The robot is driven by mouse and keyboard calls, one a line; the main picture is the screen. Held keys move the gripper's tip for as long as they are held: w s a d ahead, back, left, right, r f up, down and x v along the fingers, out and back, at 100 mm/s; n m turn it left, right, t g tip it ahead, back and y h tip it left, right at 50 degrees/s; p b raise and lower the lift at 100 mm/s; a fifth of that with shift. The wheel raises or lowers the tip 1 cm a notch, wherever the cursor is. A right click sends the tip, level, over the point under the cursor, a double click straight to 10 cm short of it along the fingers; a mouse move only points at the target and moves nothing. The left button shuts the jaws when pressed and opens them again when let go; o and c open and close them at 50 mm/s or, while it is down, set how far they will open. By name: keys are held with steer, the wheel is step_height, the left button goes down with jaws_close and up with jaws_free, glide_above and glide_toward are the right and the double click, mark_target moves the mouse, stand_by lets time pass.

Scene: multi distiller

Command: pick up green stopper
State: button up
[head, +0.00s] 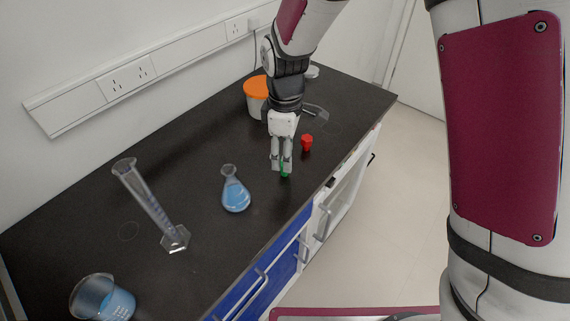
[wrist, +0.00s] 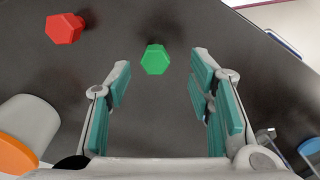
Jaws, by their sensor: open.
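The green stopper (head: 284,169) stands on the black bench top near its front edge. In the wrist view the green stopper (wrist: 155,59) shows its hexagonal top, ahead of and between the two fingers. My gripper (head: 282,168) points down over it, with the fingers spread apart and nothing held. In the wrist view my gripper (wrist: 160,92) shows teal finger pads on either side of a clear gap. In the head view the fingers partly hide the stopper. I cannot tell how far the fingertips are above the bench.
A red stopper (head: 307,142) stands close to the right. A conical flask (head: 236,194) of blue liquid stands left of my gripper. A tilted-looking measuring cylinder (head: 152,205) and a beaker (head: 103,298) are farther left. A white tub with an orange lid (head: 257,88) stands behind.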

steer(key=shift+w+f, duration=0.15)
steer(key=shift+f, duration=1.3)
steer(key=shift+w+f, duration=0.15)
steer(key=shift+f, duration=1.25)
steer(key=c, duration=0.8)
